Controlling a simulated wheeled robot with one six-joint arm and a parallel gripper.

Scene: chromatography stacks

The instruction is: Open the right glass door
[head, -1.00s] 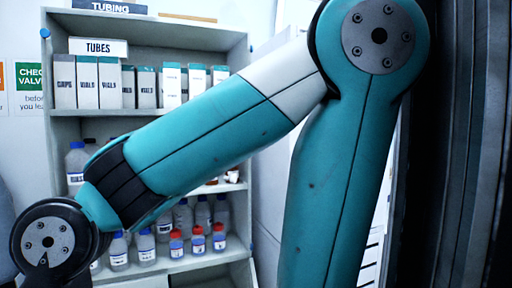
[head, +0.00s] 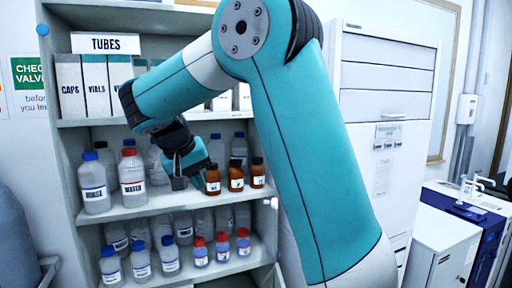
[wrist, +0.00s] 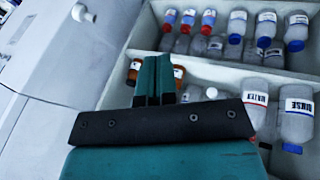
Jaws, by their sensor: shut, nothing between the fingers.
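I cannot make out a glass door pane in either view. The shelf unit (head: 68,150) shows its bottles plainly in the head view. A small pale fitting (head: 270,203) sits on its right edge; a similar pale fitting (wrist: 83,13) shows at the shelf's edge in the wrist view. My gripper (head: 178,183) is in front of the middle shelf, left of the brown bottles. In the wrist view my gripper (wrist: 153,78) has its fingers together and empty, pointing toward the shelves. It appears apart from the fitting.
Brown bottles (head: 236,178) and a red-capped bottle (head: 132,178) stand on the middle shelf near my gripper. Several small bottles line the lower shelf. A white drawer cabinet (head: 385,105) stands right of the shelves, behind my arm.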

